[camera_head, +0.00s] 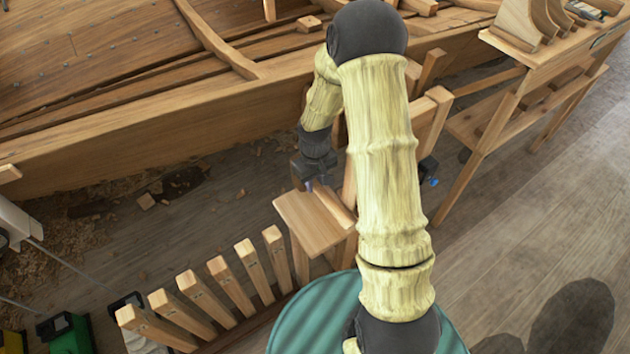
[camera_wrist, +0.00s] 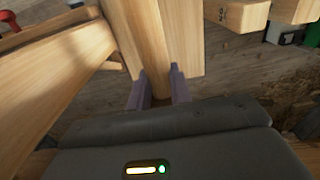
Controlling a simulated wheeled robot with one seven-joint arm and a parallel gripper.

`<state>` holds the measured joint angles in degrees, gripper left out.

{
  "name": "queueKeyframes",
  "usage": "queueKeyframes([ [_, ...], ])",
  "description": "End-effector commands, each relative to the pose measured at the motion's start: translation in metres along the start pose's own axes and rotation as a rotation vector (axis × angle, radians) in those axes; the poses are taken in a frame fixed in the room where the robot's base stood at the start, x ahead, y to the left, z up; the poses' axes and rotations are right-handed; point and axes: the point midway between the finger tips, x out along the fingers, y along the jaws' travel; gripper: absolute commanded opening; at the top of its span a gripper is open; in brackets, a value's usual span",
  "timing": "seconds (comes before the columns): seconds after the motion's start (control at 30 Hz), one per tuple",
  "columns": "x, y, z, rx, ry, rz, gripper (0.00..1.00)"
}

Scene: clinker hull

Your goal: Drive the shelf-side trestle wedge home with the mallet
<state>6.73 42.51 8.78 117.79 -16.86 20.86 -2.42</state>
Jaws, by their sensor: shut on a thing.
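My gripper (camera_wrist: 158,90) is shut on a long, light wooden piece (camera_wrist: 137,35), which runs away between the two purple-grey fingers. It could be the mallet's handle, but I see no mallet head and cannot tell for sure. In the head view my gripper (camera_head: 314,184) is low over the back edge of a small wooden stand (camera_head: 308,222). The wooden piece (camera_head: 336,205) lies along the stand's top there; I cannot tell whether it touches. Upright timbers (camera_head: 434,108) by the hull, perhaps a trestle, are partly behind my arm. I cannot make out a wedge.
The planked hull (camera_head: 150,130) fills the back left. A row of upright wooden slats (camera_head: 232,285) stands left of the stand. A teal round top (camera_head: 312,318) is in front. A wooden shelf (camera_head: 548,62) stands at the right. Floor (camera_head: 520,220) is clear on the right.

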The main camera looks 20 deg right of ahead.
Motion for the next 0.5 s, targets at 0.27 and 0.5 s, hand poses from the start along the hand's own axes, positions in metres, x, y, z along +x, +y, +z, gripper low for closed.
queueKeyframes([
  [0.27, -0.005, 0.004, -0.012, 0.149, 0.003, 0.001, 0.00],
  [0.5, -0.010, 0.007, -0.022, 0.316, 0.001, 0.000, 0.00],
])
